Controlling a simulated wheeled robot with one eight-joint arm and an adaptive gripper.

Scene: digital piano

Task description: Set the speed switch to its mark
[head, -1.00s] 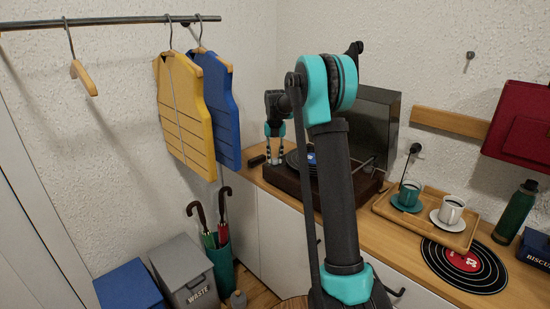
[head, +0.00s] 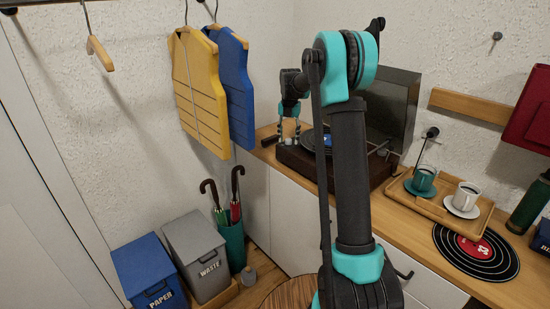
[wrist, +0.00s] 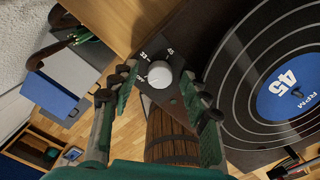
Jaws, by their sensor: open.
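The speed switch is a round pale knob (wrist: 160,75) on the dark deck of the record player (head: 302,168). Marks "33" and "45" are printed beside it, and part of another mark shows at its left. I cannot tell which mark the knob points to. My gripper (wrist: 160,88) is open, and its fingers stand on either side of the knob in the wrist view, with no clear contact. In the head view my gripper (head: 288,138) hangs over the left end of the record player.
A record with a blue "45 RPM" label (wrist: 288,92) lies close to the right finger. The player's raised dark lid (head: 395,100) stands behind. A tray with cups (head: 415,203) and a black record mat (head: 490,268) lie to the right on the wooden counter.

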